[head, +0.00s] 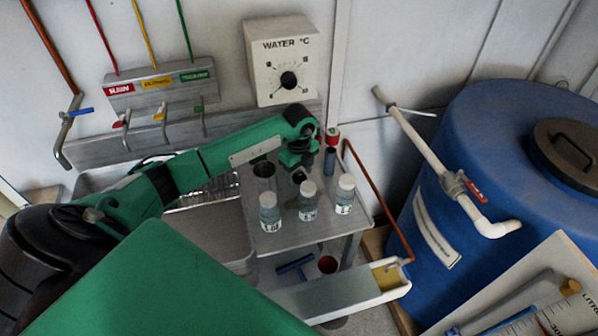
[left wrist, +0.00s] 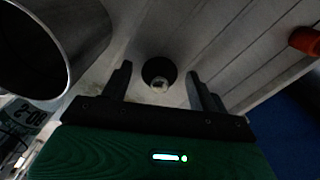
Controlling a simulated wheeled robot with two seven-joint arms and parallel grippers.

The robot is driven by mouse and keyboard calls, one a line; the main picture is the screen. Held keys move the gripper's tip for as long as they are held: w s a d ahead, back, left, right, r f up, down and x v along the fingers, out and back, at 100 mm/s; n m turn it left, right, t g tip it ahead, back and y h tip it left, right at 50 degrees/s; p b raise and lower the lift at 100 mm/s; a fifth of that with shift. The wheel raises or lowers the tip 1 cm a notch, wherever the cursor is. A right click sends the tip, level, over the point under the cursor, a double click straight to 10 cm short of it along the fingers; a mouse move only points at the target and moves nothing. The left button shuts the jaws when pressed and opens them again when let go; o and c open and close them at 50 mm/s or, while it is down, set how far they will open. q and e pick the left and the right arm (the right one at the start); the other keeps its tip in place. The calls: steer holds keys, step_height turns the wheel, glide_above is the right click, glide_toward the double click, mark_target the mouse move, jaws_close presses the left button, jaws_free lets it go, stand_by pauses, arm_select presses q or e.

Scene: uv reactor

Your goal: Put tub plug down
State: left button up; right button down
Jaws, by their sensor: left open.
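My left gripper (head: 298,168) is over the back of the small metal table, behind the glass bottles. In the left wrist view its two fingers (left wrist: 162,84) are apart. A dark round piece with a pale centre, which looks like the tub plug (left wrist: 158,70), shows between and beyond the fingertips. I cannot tell whether it touches the table. In the head view a small dark shape, possibly the plug (head: 299,177), is just below the gripper and mostly hidden by it. My right gripper is not in view.
The metal table (head: 290,237) holds a steel cup (head: 264,172) close left of the gripper and several lidded bottles (head: 308,203) in front. A dark cylinder (head: 329,161) stands to the right. A blue barrel (head: 470,130) fills the right side. A sink (head: 215,225) is left.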

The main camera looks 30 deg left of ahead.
mark_target(299, 171)
arm_select(q)
steer(key=shift+r, duration=0.3)
step_height(299, 171, up, 12)
steer(key=b, duration=0.3)
stand_by(0.4)
